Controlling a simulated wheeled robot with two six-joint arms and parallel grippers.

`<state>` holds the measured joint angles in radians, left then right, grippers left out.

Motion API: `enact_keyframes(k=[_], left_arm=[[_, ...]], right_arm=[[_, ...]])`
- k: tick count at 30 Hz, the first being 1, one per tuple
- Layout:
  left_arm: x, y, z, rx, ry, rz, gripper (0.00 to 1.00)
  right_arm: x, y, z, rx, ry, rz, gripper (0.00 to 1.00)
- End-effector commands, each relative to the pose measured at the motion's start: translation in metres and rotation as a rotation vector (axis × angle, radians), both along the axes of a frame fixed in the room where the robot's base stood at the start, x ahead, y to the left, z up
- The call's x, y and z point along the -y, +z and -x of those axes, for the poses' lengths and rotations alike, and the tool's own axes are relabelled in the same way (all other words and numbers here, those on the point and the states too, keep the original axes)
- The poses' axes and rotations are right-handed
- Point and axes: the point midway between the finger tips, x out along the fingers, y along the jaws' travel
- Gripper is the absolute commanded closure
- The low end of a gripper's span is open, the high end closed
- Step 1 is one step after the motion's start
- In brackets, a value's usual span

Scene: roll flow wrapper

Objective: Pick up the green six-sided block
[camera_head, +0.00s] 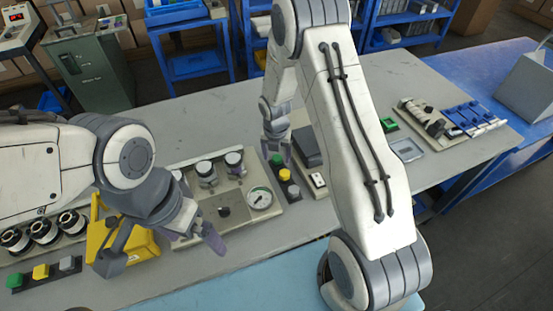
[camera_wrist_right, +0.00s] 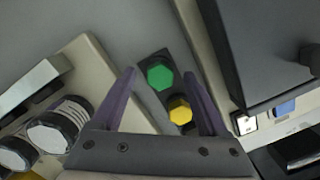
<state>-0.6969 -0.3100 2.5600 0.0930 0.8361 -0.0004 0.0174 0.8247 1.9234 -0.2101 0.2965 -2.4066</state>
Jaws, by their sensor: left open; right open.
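In the head view the green block (camera_head: 277,160) shows just below my right gripper (camera_head: 276,153). My right gripper (camera_wrist_right: 160,73) is open and empty; in its wrist view the green block appears between the fingertips. The height left between them is hard to tell. My left gripper (camera_head: 197,232) is open at the lower left, away from this block. Another green block (camera_head: 15,281) lies at the far left on a second strip.
A panel with a round gauge (camera_head: 260,198) and several jars stands left of the strip. A dark box (camera_head: 307,146) stands close on its right. A yellow container (camera_head: 140,247) is beside my left gripper. The table's back middle (camera_head: 190,115) is clear.

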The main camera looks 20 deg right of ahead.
Motion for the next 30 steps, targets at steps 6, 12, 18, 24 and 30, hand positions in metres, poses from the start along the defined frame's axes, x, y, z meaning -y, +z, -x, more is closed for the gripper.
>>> enact_keyframes(k=[6,12,18,24,30], left_arm=[[0.0,0.0,0.0,0.0,0.0,0.0,0.0],[0.0,0.0,0.0,0.0,0.0,0.0,0.0],[0.0,0.0,0.0,0.0,0.0,0.0,0.0],[0.0,-0.001,0.0,0.0,0.0,0.0,0.0],[0.0,-0.003,0.0,0.0,0.0,0.0,0.0]], right_arm=[[0.0,0.0,0.0,0.001,0.0,0.0,0.27],[0.0,0.0,0.0,0.001,0.0,0.001,1.0],[0.0,0.0,0.0,0.001,0.0,0.001,1.0],[0.0,0.014,-0.001,0.005,-0.001,0.001,1.0],[0.0,0.054,-0.001,0.007,0.0,0.001,1.0]])
